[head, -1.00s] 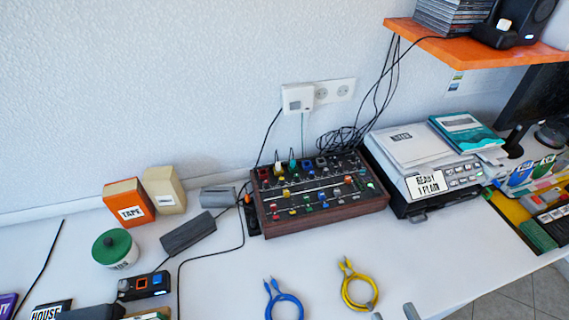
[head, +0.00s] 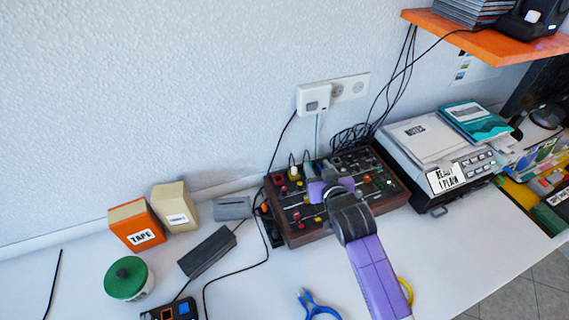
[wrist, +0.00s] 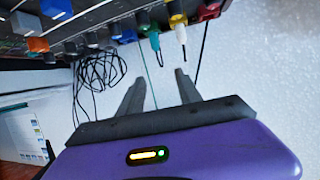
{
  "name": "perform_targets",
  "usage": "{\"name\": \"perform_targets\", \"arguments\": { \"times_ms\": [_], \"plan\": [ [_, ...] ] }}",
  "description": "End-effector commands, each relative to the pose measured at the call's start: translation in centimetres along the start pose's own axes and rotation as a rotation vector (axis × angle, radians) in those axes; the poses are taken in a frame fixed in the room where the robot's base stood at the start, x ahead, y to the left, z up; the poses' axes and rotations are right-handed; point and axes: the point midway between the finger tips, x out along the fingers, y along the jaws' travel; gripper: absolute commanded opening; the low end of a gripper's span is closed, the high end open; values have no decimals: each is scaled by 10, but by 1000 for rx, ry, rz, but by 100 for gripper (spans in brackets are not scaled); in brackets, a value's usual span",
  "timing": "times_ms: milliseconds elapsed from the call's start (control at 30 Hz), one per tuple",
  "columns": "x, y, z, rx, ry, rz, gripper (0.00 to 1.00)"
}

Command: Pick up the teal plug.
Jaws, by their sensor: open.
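The teal plug (wrist: 155,40) stands in the panel of a wood-sided mixer box and shows near the top middle of the wrist view. In the head view the teal plug (head: 308,160) is at the box's back edge, with a thin teal cord rising to the wall. A white plug (wrist: 181,34) with a yellow base sits close beside it. My gripper (wrist: 160,77) is open and empty, its two dark fingers pointing toward the teal plug but apart from it. In the head view my purple arm covers the middle of the box.
The mixer box (head: 281,224) carries several other knobs and plugs close around. A white-topped machine (head: 417,139) stands to its right. Black cables (head: 352,138) hang behind.

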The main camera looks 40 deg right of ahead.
Motion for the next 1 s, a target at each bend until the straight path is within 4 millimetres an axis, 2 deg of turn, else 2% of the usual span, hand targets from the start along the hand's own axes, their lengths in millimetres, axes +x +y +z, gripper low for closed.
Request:
{"name": "perform_targets", "arguments": {
  "times_ms": [33,167,567,800,1000],
  "plan": [
    [0,4,17,3,-46,11,41],
    [1,6,30,13,-94,23,41],
    [34,7,33,22,-99,24,41],
    [65,6,35,21,-98,24,41],
    [77,6,37,21,-98,23,41]
  ]
}}
